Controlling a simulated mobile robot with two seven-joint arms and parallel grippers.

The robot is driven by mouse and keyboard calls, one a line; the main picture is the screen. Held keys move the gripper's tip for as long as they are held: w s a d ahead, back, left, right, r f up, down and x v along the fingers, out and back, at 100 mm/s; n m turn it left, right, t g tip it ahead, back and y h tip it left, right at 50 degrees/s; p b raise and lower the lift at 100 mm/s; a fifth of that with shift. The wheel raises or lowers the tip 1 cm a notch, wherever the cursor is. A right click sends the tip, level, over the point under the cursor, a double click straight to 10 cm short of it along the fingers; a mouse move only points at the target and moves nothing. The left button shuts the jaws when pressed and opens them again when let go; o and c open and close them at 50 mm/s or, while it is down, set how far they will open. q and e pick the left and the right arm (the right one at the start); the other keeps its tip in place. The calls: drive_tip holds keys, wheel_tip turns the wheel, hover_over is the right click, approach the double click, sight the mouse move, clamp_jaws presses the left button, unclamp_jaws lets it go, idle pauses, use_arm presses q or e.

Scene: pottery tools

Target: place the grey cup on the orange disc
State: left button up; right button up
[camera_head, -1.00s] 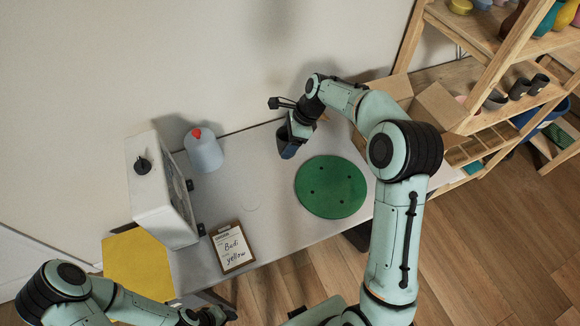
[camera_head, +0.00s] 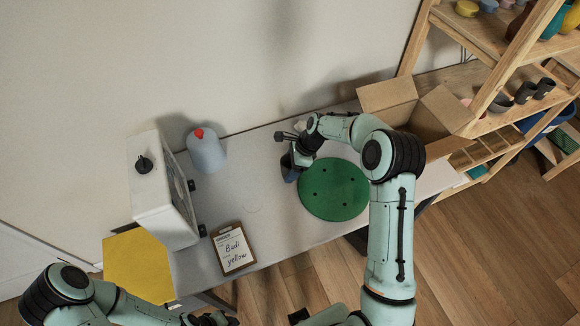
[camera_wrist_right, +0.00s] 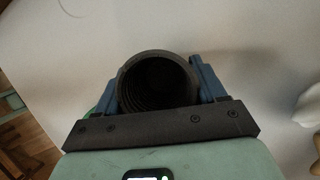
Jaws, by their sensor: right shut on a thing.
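My right gripper (camera_head: 290,168) is shut on the dark grey cup (camera_wrist_right: 157,84). In the right wrist view the cup's round open mouth faces the camera, between two blue fingers. In the head view the gripper hides most of the cup, which is over the grey table just left of a round green disc (camera_head: 334,190). I cannot tell whether the cup touches the table. No orange disc shows in either view. My left gripper (camera_head: 212,318) is at the bottom edge of the head view; its jaws are unclear.
A blue-grey domed object with a red top (camera_head: 206,152) and a white box with a knob (camera_head: 158,190) stand on the left. A clipboard (camera_head: 233,248) lies near the front, a yellow board (camera_head: 138,265) at left. An open cardboard box (camera_head: 440,112) is behind my right arm. Mid-table is clear.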

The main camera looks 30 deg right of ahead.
drive_tip(key=shift+f, duration=0.1)
drive_tip(key=o, duration=1.2)
